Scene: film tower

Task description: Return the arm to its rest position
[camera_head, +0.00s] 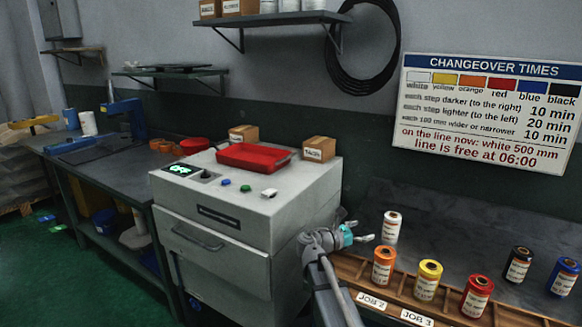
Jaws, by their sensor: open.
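My gripper (362,231) is at the end of my arm in the lower middle of the head view, with its fingers apart and nothing visible between them. It is just left of a white spool (391,228) and beside the right side of the grey machine cabinet (215,262). In the view it is above the left end of the wooden rack (350,271). I cannot tell how far it is from the spool in depth.
Orange (384,266), yellow (428,280) and red (476,297) spools stand along the rack. Black (518,265) and blue (563,278) spools stand at the right. A red tray (255,157) sits on the cabinet. A changeover sign (490,110) hangs on the wall.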

